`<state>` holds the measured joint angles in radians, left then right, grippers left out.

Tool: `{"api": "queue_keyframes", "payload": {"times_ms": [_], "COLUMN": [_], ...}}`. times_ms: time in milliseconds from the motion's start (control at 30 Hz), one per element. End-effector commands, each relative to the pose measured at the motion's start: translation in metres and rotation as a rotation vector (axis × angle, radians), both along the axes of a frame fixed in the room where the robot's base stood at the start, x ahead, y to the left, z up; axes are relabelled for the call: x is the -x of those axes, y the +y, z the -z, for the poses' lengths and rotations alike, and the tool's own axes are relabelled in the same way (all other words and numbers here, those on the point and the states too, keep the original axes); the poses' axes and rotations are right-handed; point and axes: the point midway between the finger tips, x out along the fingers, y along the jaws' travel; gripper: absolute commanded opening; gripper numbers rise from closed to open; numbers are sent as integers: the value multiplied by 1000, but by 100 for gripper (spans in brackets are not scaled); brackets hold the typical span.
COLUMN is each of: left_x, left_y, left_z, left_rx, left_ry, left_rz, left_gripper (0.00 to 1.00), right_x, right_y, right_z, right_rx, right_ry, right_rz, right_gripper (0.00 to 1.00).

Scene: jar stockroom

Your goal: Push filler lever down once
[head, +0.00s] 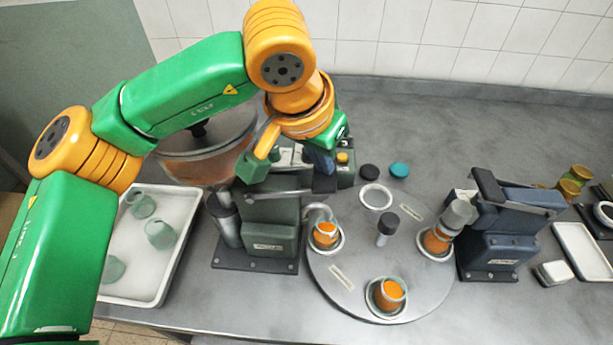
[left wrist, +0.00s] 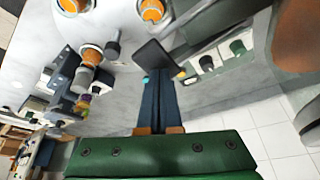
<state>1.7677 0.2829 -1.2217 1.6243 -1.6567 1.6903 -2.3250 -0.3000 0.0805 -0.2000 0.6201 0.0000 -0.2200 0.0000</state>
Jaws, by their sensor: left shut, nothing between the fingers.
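The filler (head: 270,225) is a green machine left of the round turntable (head: 340,285), with a brown-filled hopper (head: 205,160) behind it. Its lever, with a dark flat handle (head: 325,184), lies about level across the top; the handle also shows in the left wrist view (left wrist: 155,57). My left gripper (head: 320,160) is shut and empty, its fingers just above or behind the handle; in the left wrist view its blue fingertips (left wrist: 158,80) end close to the handle. I cannot tell whether they touch. An orange-filled jar (head: 325,235) sits at the filler's spout. My right gripper is out of view.
Two more filled jars stand on the turntable, one (head: 391,292) in front, one (head: 437,240) at the blue capping machine (head: 500,230). A white tray (head: 180,270) with empty jars lies left. Black (head: 369,172) and teal (head: 399,169) lids lie behind the turntable.

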Motion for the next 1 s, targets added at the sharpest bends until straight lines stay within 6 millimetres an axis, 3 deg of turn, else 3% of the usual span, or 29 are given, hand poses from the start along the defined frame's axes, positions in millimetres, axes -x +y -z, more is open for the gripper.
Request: {"api": "queue_keyframes", "payload": {"times_ms": [1000], "left_x": [0], "left_y": [-2], "left_z": [33], "left_rx": [-3], "left_ry": [4], "left_rz": [0], "left_gripper": [0], "right_x": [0], "right_y": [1], "right_z": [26], "right_rx": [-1], "right_ry": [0], "right_rz": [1], "right_gripper": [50]}}
